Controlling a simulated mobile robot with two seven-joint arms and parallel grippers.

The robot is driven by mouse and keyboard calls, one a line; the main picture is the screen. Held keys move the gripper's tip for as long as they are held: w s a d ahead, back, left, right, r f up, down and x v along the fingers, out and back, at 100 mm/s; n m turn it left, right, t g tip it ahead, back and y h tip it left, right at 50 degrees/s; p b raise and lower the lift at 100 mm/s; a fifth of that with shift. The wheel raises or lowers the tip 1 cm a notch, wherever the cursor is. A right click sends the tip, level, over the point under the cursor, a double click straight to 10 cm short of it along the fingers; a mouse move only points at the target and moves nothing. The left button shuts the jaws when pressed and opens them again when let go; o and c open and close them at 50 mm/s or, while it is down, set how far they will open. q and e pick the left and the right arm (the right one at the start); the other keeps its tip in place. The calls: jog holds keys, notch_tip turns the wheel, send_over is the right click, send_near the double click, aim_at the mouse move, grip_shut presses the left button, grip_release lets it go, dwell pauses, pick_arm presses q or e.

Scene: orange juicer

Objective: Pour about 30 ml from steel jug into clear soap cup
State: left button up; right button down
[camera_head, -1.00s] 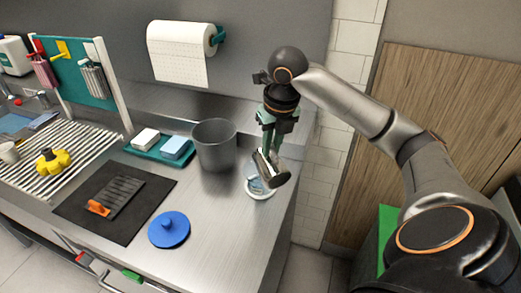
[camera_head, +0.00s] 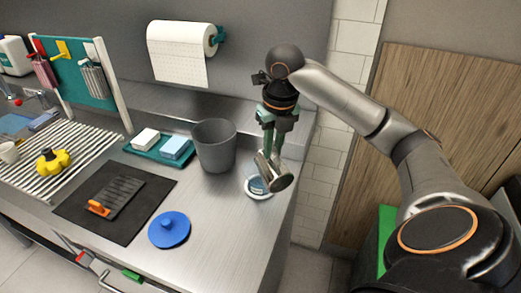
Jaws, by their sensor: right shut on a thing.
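A steel jug (camera_head: 281,181) hangs tilted in my right gripper (camera_head: 268,152), which is shut on it. The jug is above and slightly right of the soap cup (camera_head: 256,186). The cup stands on a white round base or saucer (camera_head: 257,195) near the right edge of the steel counter. The jug and gripper hide part of the cup. I cannot see any liquid stream or the level in the cup. My left gripper does not show.
A grey bin (camera_head: 214,147) stands left of the jug. A teal tray (camera_head: 154,154) holds two sponges. The counter's right edge is close to the cup.

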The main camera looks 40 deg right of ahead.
jog(key=shift+w+r+g, duration=0.25)
jog(key=shift+g, duration=0.35)
dwell(0.7)
jog(key=shift+s, duration=0.1)
jog(key=shift+s+f+t, duration=0.2)
jog(key=shift+s+t, duration=0.1)
jog(key=shift+s+a+t, duration=0.4)
jog(key=shift+s+t, duration=0.3)
jog(key=shift+s+a+r+t+h, duration=0.15)
jog(key=shift+a+r+t+h, duration=0.15)
jog(key=shift+t, duration=0.1)
